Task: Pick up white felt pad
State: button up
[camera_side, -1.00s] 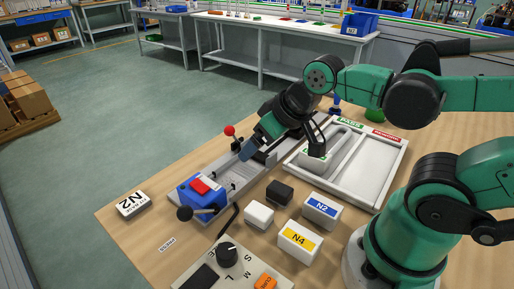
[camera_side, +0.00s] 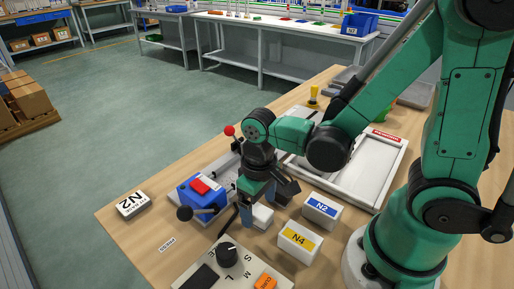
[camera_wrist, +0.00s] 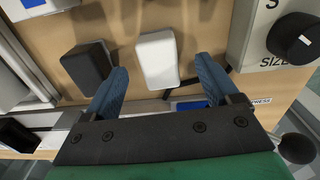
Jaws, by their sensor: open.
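The white felt pad (camera_side: 263,217) is a small white block lying on the wooden table below my gripper (camera_side: 262,208). In the wrist view the white pad (camera_wrist: 157,60) shows between and slightly beyond the two blue fingertips of my gripper (camera_wrist: 161,66). The jaws are open and nothing is held. A gap shows on each side of the pad. A black pad (camera_wrist: 88,65) lies to its left in the wrist view, close to the left finger; in the side view my gripper mostly hides it.
Blocks marked N2 (camera_side: 322,209) and N4 (camera_side: 299,242) stand right of the pad. A control box with a knob (camera_side: 228,255) is in front. The blue-headed sealer (camera_side: 201,192) stands left, a white tray (camera_side: 376,167) behind. An N2 box (camera_side: 132,205) lies far left.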

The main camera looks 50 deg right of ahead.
aim_at(259, 210)
jog(key=shift+f, duration=1.15)
grip_shut()
jog(key=shift+r, duration=0.15)
notch_tip(259, 210, up, 20)
dwell(0.4)
